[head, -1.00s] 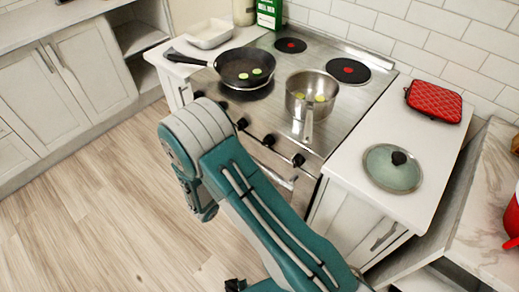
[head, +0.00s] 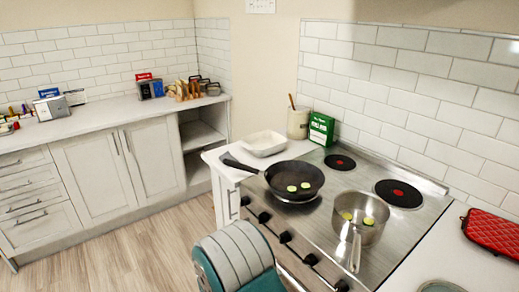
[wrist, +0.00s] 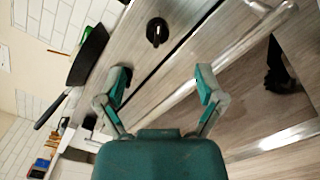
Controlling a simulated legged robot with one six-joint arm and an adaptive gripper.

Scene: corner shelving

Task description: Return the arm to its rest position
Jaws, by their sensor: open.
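My gripper (wrist: 162,88) is open and empty in the wrist view, its two fingers spread apart. It is in front of the stove, near the oven handle (wrist: 225,58) and a black knob (wrist: 157,31). In the head view my arm (head: 238,262) shows only in part, at the bottom middle in front of the stove. My gripper is hidden in that view.
A frying pan (head: 292,180) and a saucepan (head: 358,222), each with green slices, stand on the stove (head: 325,193). A white dish (head: 264,143) is beyond the frying pan. A red pot holder (head: 492,232) lies at right. Floor (head: 110,243) at left is clear.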

